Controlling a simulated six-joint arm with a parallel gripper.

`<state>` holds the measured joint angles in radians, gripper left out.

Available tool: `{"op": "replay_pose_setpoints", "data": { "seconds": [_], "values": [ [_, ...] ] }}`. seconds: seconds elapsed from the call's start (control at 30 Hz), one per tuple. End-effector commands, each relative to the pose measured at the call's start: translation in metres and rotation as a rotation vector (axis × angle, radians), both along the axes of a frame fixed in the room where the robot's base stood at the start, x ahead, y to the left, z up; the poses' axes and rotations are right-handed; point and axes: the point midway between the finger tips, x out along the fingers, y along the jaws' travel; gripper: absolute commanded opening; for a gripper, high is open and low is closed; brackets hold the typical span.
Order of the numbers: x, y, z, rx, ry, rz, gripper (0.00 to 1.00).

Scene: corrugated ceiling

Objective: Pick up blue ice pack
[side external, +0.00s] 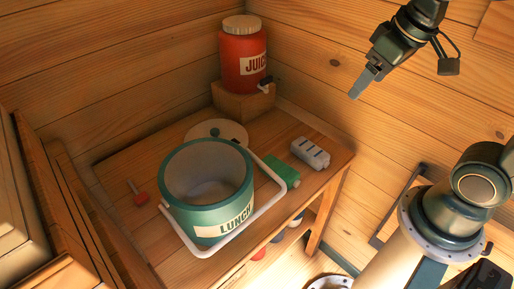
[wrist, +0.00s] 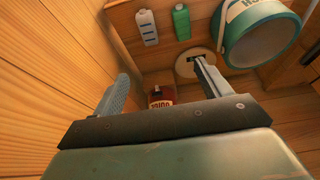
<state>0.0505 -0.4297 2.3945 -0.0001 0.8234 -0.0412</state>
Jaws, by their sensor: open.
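A pale grey-blue, bottle-shaped pack with dark marks (side external: 310,153) lies on the wooden table near its right corner, the closest match to a blue ice pack. In the wrist view it shows at the top (wrist: 146,27), looking whitish. A green carton-like pack (side external: 281,171) lies just beside it; it also shows in the wrist view (wrist: 181,22). My gripper (side external: 362,83) hangs in the air above and right of the table, well apart from both. In the wrist view its two fingers (wrist: 162,86) are spread with nothing held between them.
A green lunch cooler (side external: 222,218) with a white handle stands open on the table (side external: 120,165). Behind it lie a round lid (side external: 201,130) and a red juice jug (side external: 240,62) on a wooden block (side external: 232,101). A small red-ended item (side external: 141,199) lies left. Wooden walls enclose the back.

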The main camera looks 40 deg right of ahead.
Motion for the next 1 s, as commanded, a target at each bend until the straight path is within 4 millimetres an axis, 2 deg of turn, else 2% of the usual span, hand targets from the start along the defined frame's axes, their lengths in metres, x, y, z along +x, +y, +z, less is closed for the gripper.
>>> {"op": "replay_pose_setpoints", "data": {
  "seconds": [0.27,0.5,0.8,1.0],
  "values": [
    [0.042,-0.012,-0.030,-0.001,0.096,-0.010,0.76],
    [0.074,-0.024,-0.064,0.002,0.175,-0.016,0.76],
    [0.106,-0.041,-0.118,0.010,0.272,-0.023,0.76],
    [0.120,-0.050,-0.154,0.018,0.325,-0.025,0.76]
  ]
}}
